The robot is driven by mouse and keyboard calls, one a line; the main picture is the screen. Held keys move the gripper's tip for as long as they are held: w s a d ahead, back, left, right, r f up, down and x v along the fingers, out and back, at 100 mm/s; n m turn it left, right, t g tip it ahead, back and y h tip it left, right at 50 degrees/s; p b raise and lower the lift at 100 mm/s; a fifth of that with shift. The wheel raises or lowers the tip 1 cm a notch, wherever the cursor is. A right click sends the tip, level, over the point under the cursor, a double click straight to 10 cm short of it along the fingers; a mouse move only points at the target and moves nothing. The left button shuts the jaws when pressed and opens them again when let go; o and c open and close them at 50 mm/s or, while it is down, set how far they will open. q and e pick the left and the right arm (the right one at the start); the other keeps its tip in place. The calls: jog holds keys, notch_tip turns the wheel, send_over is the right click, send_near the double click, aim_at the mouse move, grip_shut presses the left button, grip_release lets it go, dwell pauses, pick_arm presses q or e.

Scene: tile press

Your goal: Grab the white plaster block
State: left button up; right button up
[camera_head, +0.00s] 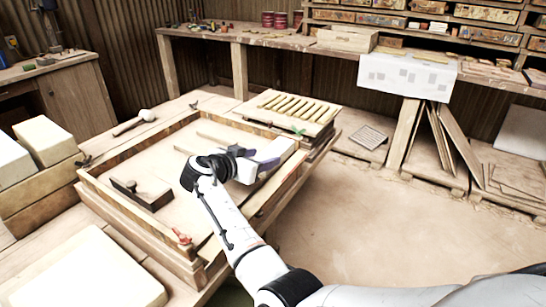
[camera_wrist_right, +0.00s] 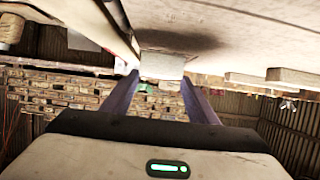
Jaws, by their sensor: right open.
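A white plaster block (camera_head: 277,150) lies on the right side of the wooden frame on the table, just beyond my right gripper (camera_head: 256,159). In the right wrist view, a pale block (camera_wrist_right: 162,66) shows ahead, in line with the gap between the two purple fingers of my right gripper (camera_wrist_right: 160,80). The fingers are spread apart, with nothing seen held between them. Whether they touch the block I cannot tell. My arm and gripper hide part of the block's near side in the head view. My left gripper is not in view.
The wooden frame (camera_head: 101,197) surrounds a board with a dark wooden plane (camera_head: 142,194) on it. A slatted rack (camera_head: 297,106) stands behind the block. Other white blocks (camera_head: 45,139) and a slab (camera_head: 88,273) are at left.

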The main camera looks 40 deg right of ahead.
aim_at(269, 155)
jog(key=x, duration=0.4)
jog(key=shift+d+b, duration=0.2)
jog(key=shift+b, duration=0.2)
jog(key=shift+r, duration=0.1)
jog(key=c, duration=1.2)
